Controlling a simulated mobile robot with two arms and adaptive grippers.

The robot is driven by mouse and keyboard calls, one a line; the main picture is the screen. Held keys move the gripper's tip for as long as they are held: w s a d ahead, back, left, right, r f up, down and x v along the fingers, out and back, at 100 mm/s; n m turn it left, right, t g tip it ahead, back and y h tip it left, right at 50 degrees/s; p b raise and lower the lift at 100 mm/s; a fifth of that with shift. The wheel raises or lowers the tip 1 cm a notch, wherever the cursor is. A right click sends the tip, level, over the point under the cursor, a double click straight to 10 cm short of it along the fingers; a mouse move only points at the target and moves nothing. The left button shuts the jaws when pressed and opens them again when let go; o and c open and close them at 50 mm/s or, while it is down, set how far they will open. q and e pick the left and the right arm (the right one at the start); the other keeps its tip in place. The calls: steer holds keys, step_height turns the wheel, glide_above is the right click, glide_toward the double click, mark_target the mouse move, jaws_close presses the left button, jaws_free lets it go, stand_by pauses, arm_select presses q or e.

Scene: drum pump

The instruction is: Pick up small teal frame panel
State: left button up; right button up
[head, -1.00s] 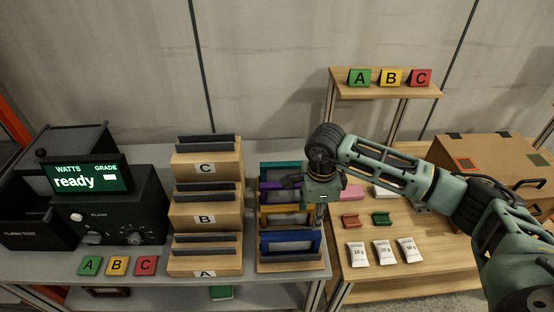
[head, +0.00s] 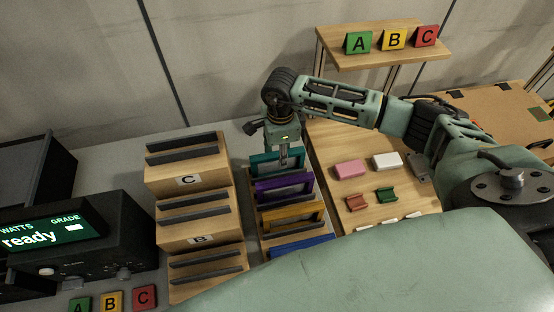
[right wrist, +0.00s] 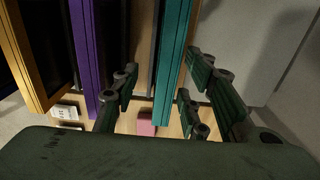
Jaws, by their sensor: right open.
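The small teal frame panel (head: 262,161) stands at the back of a wooden rack, behind the purple panel. My right gripper (head: 284,158) points down at it from above, at the panel's top edge. In the right wrist view the teal panel (right wrist: 172,65) is seen edge-on, between the spread fingers of the open right gripper (right wrist: 160,98). A gap shows between the panel and the left-hand finger; contact on the other side is hard to tell. My left gripper is not in view.
Purple (head: 284,187), yellow (head: 291,213) and blue (head: 300,246) panels stand in front in the same rack. Slotted wooden steps (head: 187,176) stand to the left. A wooden table with pink (head: 349,169) and white (head: 387,161) blocks lies right.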

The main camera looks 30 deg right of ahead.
mark_target(278, 171)
steer(key=shift+w+a+f+p, duration=0.1)
steer(key=shift+w+f+p, duration=0.1)
steer(key=shift+f+p, duration=0.3)
steer(key=shift+w+f+p, duration=0.15)
steer(key=shift+f+p, duration=0.1)
steer(key=shift+f, duration=0.3)
step_height(278, 171, down, 2)
steer(key=shift+w+f, duration=0.1)
steer(key=shift+w, duration=0.05)
steer(key=shift+f, duration=0.15)
steer(key=shift+c, duration=0.7)
steer(key=c, duration=0.4)
jaws_close()
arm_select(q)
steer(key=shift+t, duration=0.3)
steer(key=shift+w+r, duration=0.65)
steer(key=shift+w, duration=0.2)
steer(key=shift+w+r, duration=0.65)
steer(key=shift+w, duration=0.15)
